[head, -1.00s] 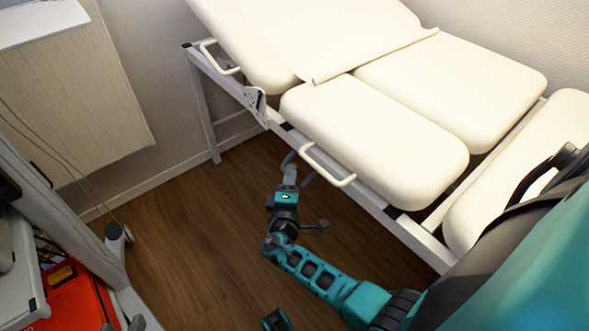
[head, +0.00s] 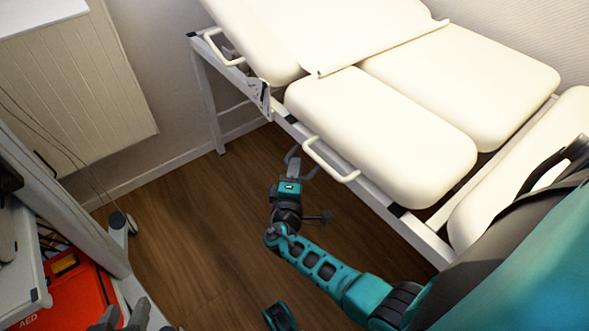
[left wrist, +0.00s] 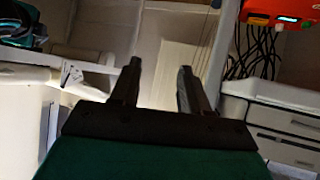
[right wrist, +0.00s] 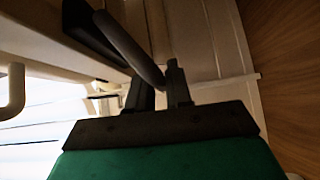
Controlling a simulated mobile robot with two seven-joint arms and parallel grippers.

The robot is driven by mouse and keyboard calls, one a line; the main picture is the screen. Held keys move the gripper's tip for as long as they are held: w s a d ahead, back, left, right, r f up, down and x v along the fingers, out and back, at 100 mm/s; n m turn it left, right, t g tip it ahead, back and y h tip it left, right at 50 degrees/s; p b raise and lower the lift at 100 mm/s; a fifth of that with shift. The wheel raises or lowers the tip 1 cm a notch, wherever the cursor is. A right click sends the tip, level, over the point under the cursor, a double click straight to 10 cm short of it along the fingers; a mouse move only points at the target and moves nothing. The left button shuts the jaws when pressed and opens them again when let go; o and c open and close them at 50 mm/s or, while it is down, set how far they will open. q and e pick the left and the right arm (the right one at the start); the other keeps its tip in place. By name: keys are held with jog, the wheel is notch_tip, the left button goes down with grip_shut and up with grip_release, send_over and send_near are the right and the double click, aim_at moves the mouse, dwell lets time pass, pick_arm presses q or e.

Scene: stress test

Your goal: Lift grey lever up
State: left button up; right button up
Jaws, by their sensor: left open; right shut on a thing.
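The grey lever (right wrist: 130,48) shows in the right wrist view as a slim dark grey bar slanting down from a black mount on the bed's underside. My right gripper (right wrist: 160,82) is shut on the lever's lower end. In the head view this gripper (head: 300,166) is at the edge of the cream treatment bed (head: 380,135), beside a white side handle; I cannot clearly tell the lever from the fingers there. My left gripper (left wrist: 160,78) is open and empty in the left wrist view. Its fingertips also show at the bottom left of the head view (head: 122,315).
A white side handle (head: 331,160) is close to my right gripper. A red AED case (head: 75,293) stands on a shelf at lower left, with a white trolley frame (head: 75,220) beside it. The wooden floor (head: 190,215) between trolley and bed is clear.

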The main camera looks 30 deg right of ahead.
pick_arm(q)
jog(key=shift+s+f, duration=0.1)
jog(key=shift+s, duration=0.05)
pick_arm(e)
grip_shut()
jog(key=shift+r, duration=0.1)
jog(key=shift+a+r+m+g+p, duration=0.1)
jog(key=shift+r+m+g+p, duration=0.3)
jog(key=shift+p, duration=0.45)
jog(key=shift+a+r+y+p, duration=0.1)
jog(key=shift+r+y+p, duration=0.2)
jog(key=shift+y+p, duration=0.15)
jog(key=shift+r+m+g, duration=0.1)
jog(key=shift+m+g, duration=0.2)
jog(key=shift+m, duration=0.1)
jog(key=shift+a+y+p, duration=0.1)
jog(key=shift+y+p, duration=0.2)
jog(key=shift+y, duration=0.05)
jog(key=o, duration=0.6)
grip_release()
jog(key=shift+c, duration=0.2)
pick_arm(q)
jog(key=shift+a+r+y, duration=0.15)
jog(key=shift+a+r, duration=0.05)
jog(key=shift+r, duration=0.25)
jog(key=shift+a+r+y, duration=0.15)
jog(key=shift+a+r, duration=0.05)
jog(key=shift+r, duration=0.25)
pick_arm(e)
jog(key=shift+o, duration=0.5)
